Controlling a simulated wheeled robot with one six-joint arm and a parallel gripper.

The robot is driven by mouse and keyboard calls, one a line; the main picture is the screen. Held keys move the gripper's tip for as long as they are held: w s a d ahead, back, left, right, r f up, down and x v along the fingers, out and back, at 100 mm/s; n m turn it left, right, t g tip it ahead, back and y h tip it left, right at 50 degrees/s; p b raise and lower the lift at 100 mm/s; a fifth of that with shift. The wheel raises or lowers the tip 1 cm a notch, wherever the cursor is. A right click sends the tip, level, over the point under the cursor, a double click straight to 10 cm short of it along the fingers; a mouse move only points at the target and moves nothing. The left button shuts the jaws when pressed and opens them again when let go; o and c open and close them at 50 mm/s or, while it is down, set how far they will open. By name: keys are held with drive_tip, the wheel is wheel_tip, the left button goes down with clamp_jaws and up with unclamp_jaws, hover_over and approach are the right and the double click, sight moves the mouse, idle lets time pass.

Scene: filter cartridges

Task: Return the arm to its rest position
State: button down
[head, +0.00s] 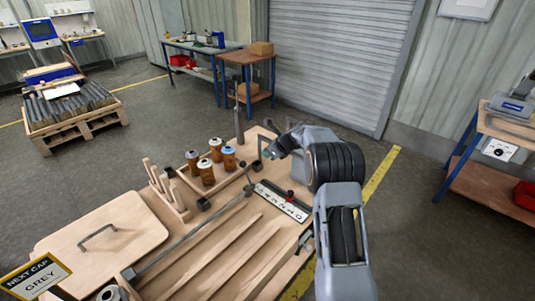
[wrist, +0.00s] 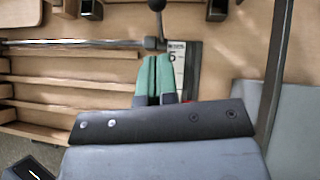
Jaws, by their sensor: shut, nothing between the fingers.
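My arm rises from the lower right of the head view and bends over the right side of a wooden bench (head: 215,240). My gripper (head: 267,153) is small and partly hidden by the wrist in that view. In the wrist view my gripper (wrist: 155,62) shows two green fingers side by side, shut and empty. They sit over a pale lettered strip (wrist: 177,68), which also shows in the head view (head: 282,203).
A metal rod (head: 190,238) crosses the bench. A peg rack (head: 166,190) and a handled wooden lid (head: 100,240) are at left. A sign (head: 35,277) reads "NEXT CAP GREY". A dark post (head: 239,125) stands behind the cartridges. Open floor lies behind the bench.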

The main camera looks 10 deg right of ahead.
idle(0.3)
drive_tip(key=s+f+n+g+h, duration=0.1)
drive_tip(key=s+f+n+g, duration=0.25)
drive_tip(key=s+n, duration=0.6)
drive_tip(key=s+r+n+h, duration=0.1)
drive_tip(key=s+r+n, duration=0.3)
drive_tip(key=s, duration=0.5)
drive_tip(key=s+a+r+n+t+h, duration=0.1)
drive_tip(key=s+r+n+h, duration=0.1)
drive_tip(key=s+r+n, duration=0.2)
drive_tip(key=s+r+n+h, duration=0.2)
drive_tip(key=s+r+n, duration=0.3)
drive_tip(key=s+n, duration=0.4)
drive_tip(key=s, duration=0.7)
drive_tip(key=shift+s+a, duration=0.15)
drive_tip(key=shift+a, duration=0.25)
drive_tip(key=shift+r+n, duration=0.1)
drive_tip(key=shift+n, duration=0.15)
